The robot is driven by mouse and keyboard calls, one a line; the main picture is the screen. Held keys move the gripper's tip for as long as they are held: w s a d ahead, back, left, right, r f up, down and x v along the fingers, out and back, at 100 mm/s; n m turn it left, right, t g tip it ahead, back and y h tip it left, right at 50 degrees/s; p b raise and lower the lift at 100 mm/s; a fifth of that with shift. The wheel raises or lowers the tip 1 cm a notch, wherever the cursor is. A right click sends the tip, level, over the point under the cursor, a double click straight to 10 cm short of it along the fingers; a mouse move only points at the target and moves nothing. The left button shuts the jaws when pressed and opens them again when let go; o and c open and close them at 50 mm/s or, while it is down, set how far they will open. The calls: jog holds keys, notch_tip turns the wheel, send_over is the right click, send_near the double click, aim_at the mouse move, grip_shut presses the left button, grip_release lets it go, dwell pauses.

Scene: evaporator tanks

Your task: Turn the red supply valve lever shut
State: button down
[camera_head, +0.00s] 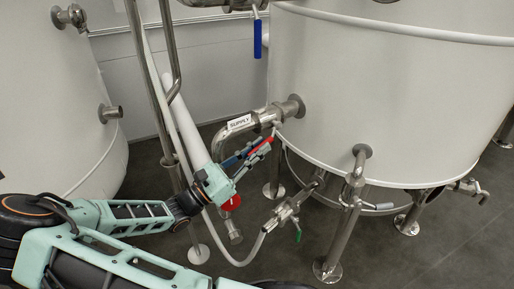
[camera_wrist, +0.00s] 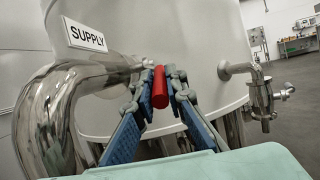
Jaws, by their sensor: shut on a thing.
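The red supply valve lever (camera_wrist: 160,87) shows in the wrist view between the two blue-padded fingers of my gripper (camera_wrist: 160,82). The fingers are shut on it, one on each side. In the head view my gripper (camera_head: 262,147) reaches up to the right, and part of the red lever (camera_head: 260,148) shows at its fingers. The steel supply pipe (camera_head: 265,117) with its white SUPPLY label (camera_head: 239,123) runs just above and left of the gripper into the large tank. The label also shows in the wrist view (camera_wrist: 86,36). The valve body is mostly hidden behind the gripper.
The large white tank (camera_head: 380,110) stands right behind the lever. Steel uprights (camera_head: 150,80) and a pale hose (camera_head: 240,262) are close to my arm. A lower valve with a green handle (camera_head: 298,234) and the tank legs (camera_head: 335,245) stand to the right. A blue lever (camera_head: 258,38) hangs above.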

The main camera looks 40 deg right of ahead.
jog(key=shift+f, duration=0.2)
jog(key=c, duration=2)
grip_release()
jog(key=shift+o, duration=0.2)
jog(key=v, duration=1.2)
jog(key=shift+d+f, duration=0.1)
jog(key=shift+c, duration=0.3)
